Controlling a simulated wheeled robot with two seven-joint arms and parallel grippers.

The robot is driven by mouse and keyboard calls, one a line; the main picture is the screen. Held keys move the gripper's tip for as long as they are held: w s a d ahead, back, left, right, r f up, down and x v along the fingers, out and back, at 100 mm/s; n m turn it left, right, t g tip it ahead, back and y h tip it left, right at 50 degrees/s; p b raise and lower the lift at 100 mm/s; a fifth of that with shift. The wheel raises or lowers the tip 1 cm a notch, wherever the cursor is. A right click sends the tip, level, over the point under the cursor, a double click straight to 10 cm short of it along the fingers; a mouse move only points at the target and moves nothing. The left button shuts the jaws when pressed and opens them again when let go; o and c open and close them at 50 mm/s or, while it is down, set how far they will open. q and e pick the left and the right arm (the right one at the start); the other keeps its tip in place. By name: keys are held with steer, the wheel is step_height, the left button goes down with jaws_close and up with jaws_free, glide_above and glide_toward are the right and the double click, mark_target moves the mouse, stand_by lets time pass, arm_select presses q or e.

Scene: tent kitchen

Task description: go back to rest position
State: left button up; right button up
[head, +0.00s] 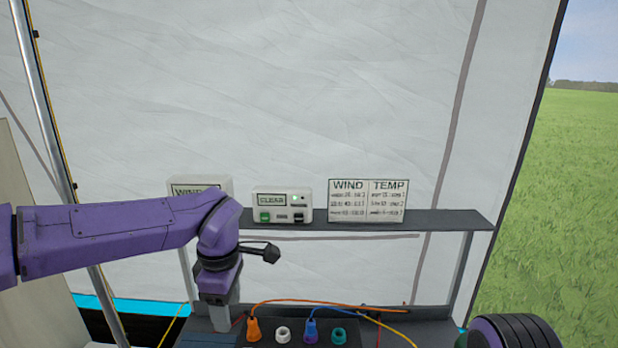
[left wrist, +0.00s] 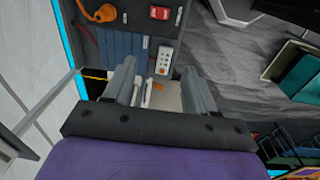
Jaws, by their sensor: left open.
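My left arm (head: 110,235) reaches in from the left of the head view, purple and bent downward at the wrist. My left gripper (head: 214,316) points down in front of the shelf, beside the panel with coloured plugs; its fingertips are hard to make out there. In the left wrist view the left gripper (left wrist: 157,85) has its two grey fingers apart, with nothing held between them. A pale surface and part of a panel with an orange switch (left wrist: 165,58) show beyond the fingers. My right gripper is not in view.
A dark shelf (head: 450,219) carries a WIND box (head: 200,183), a CLEAR box (head: 283,203) and a WIND/TEMP board (head: 367,200). Below it, a panel holds an orange plug (head: 253,330), a white plug (head: 283,335) and others, with cables. Tent wall stands behind; grass is at right.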

arm_select(q)
steer(key=w+a+f+n+t+y, duration=0.2)
steer(key=w+a+f+t+y, duration=0.15)
steer(key=a+f, duration=0.3)
steer(key=s+a+f+m+t+y+b, duration=0.1)
steer(key=s+f+m+b, duration=0.1)
steer(key=f, duration=0.6)
steer(key=s+a+f+m+t+b, duration=0.1)
steer(key=s+a+f+m, duration=0.15)
steer(key=f, duration=0.45)
steer(key=s+a+f+m+t+y+b, duration=0.1)
steer(key=s+f+t+b, duration=0.1)
steer(key=f, duration=0.6)
steer(key=s+a+f+m+g+b, duration=0.1)
steer(key=s+f+m, duration=0.1)
steer(key=s+f, duration=0.4)
steer(key=s+a+f+m+g+h+b, duration=0.1)
steer(key=s+f, duration=0.5)
steer(key=s, duration=0.6)
steer(key=s+a+f+m+g+h+b, duration=0.1)
steer(key=s+a+f+m+g+b, duration=0.1)
steer(key=s+f, duration=0.4)
steer(key=s+m+g+b, duration=0.1)
steer(key=s+m, duration=0.1)
steer(key=shift+s+f, duration=0.15)
steer(key=shift+s, duration=0.25)
steer(key=shift+a, duration=0.1)
